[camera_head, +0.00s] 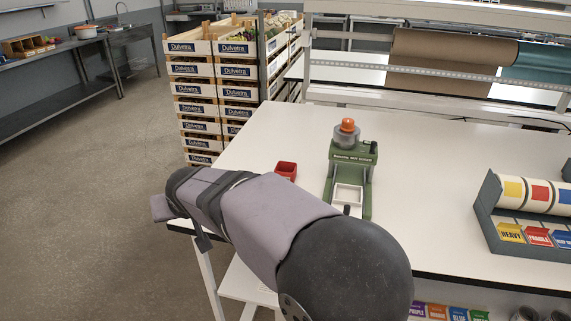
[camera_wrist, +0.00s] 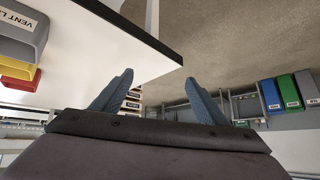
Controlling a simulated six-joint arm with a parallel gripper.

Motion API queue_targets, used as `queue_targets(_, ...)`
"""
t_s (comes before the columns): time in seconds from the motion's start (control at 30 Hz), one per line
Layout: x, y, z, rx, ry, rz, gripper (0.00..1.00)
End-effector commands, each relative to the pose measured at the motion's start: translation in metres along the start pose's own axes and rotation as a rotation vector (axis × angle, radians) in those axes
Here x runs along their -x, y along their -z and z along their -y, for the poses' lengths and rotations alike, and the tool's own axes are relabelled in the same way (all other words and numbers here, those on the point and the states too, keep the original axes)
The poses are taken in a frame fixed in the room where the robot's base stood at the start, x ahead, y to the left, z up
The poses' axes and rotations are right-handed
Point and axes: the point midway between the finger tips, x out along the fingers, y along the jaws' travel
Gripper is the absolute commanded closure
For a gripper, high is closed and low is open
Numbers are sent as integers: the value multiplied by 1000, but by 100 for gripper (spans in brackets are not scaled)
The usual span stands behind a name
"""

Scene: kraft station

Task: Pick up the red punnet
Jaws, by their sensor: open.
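The red punnet (camera_head: 287,170) is a small, open-topped red box. It stands on the white table, left of the green machine, in the head view. My arm passes in front of it and close to its lower edge. My gripper (camera_wrist: 157,92) shows in the wrist view with its two blue-grey fingers apart and nothing between them. In the head view the fingers cannot be made out.
The green machine (camera_head: 352,180) with an orange knob and white tray stands right of the punnet. A grey rack (camera_head: 487,205) of label rolls is at the right. Stacked wooden crates (camera_head: 238,70) stand behind the table. The wrist view shows grey, yellow and red bins (camera_wrist: 22,82).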

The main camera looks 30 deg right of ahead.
Motion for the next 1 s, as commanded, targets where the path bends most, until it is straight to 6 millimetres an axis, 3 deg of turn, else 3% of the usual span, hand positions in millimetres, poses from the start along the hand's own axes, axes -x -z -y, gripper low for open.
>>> queue_targets(0.03, 2, 20, -8, -19, -26, 20, 33)
queue_targets(0.2, -7, 71, -43, -98, -119, 106, 33)
queue_targets(0.5, -26, 134, -127, -269, -258, 296, 33)
queue_targets(0.73, -30, 148, -195, -402, -319, 448, 33)
queue_targets(1.0, -19, 133, -258, -534, -340, 605, 33)
